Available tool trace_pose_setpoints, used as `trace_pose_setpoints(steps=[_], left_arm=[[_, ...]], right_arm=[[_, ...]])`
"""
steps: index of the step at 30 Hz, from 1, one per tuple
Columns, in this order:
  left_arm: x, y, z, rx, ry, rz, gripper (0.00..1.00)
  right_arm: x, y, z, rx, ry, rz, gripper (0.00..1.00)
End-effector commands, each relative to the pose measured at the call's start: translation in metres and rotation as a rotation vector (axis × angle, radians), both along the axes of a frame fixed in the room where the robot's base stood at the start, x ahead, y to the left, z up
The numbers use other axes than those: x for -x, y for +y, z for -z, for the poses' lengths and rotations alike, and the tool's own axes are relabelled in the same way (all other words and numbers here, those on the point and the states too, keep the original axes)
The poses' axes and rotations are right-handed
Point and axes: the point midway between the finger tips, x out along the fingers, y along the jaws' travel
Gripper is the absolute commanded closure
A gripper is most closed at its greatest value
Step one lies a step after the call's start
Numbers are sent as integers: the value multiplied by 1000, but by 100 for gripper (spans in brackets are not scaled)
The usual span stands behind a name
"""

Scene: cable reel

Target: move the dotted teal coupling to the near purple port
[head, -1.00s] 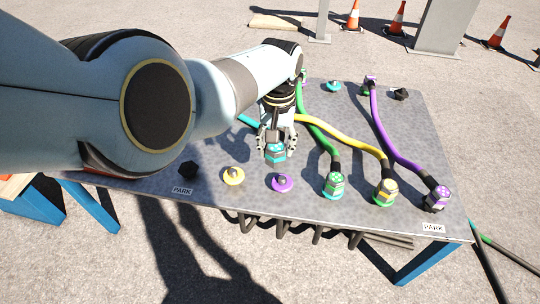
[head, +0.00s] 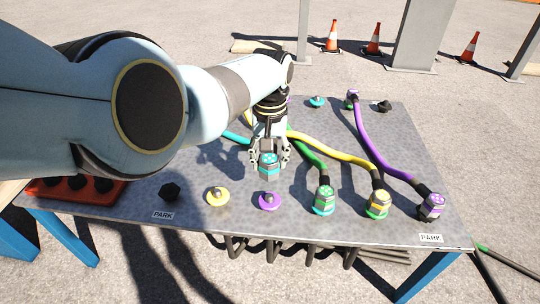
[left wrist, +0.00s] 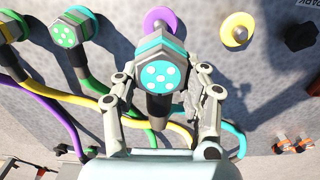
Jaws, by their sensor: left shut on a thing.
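The dotted teal coupling (head: 268,164) has pale dots on its end face and is held in my left gripper (head: 270,158). The gripper is shut on it, above the table and just behind the near purple port (head: 269,201). In the left wrist view the coupling (left wrist: 162,72) sits between the fingers (left wrist: 165,95), and the purple port (left wrist: 160,18) shows partly behind it. The near purple port is a purple disc with a metal stub, and nothing is on it. The teal cable (left wrist: 238,140) shows beside the gripper. My right gripper is not in view.
A yellow port (head: 217,197) and a black park post (head: 170,191) stand left of the purple port. Green-dotted (head: 324,200), yellow (head: 377,204) and purple (head: 432,207) couplings stand to the right, with cables running back. An orange tray (head: 75,190) lies at the left.

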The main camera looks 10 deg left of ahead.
Motion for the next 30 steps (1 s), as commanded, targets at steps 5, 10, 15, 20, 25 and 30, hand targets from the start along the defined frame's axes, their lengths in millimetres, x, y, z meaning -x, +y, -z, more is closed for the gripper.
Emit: trace_pose_setpoints(steps=[5, 10, 15, 20, 25, 30], left_arm=[[0, 0, 12, 0, -1, 0, 95], [0, 0, 21, 0, -1, 0, 95], [0, 0, 30, 0, 0, 0, 95], [0, 0, 39, 0, 0, 0, 95], [0, 0, 48, 0, -1, 0, 95], [0, 0, 57, 0, -1, 0, 95]], right_arm=[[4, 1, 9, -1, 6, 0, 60], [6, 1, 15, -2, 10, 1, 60], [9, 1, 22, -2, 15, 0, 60], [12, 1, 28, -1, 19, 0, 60], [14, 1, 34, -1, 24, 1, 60], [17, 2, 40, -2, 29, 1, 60]])
